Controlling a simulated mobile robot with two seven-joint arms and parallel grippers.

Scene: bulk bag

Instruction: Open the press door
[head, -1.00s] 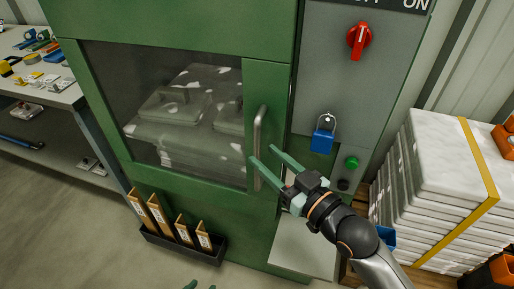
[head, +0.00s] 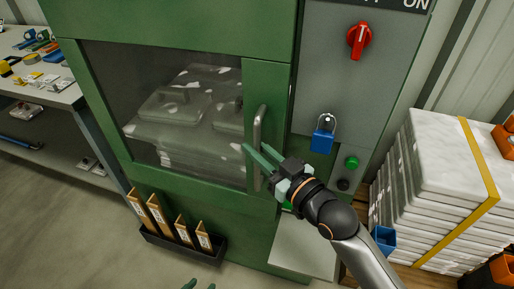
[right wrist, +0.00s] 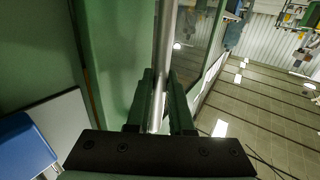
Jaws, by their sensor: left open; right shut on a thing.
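The green press door (head: 165,180) with its dark window fills the left middle of the head view and looks shut. Bags or packages show through the glass. Its upright metal handle (head: 258,125) is at the door's right edge. My right gripper (head: 254,147) is shut on the handle's lower part. In the right wrist view the handle (right wrist: 166,45) runs down between the two fingers (right wrist: 160,95). My left gripper (head: 201,285) shows only its fingertips at the bottom edge; they are apart and clear of the door.
A panel right of the door holds a red switch (head: 360,40), a blue padlock (head: 323,139) and a green button (head: 352,162). A rack of wooden pieces (head: 180,240) stands below the door. Strapped white slabs (head: 440,190) stand right, a workbench (head: 60,95) left.

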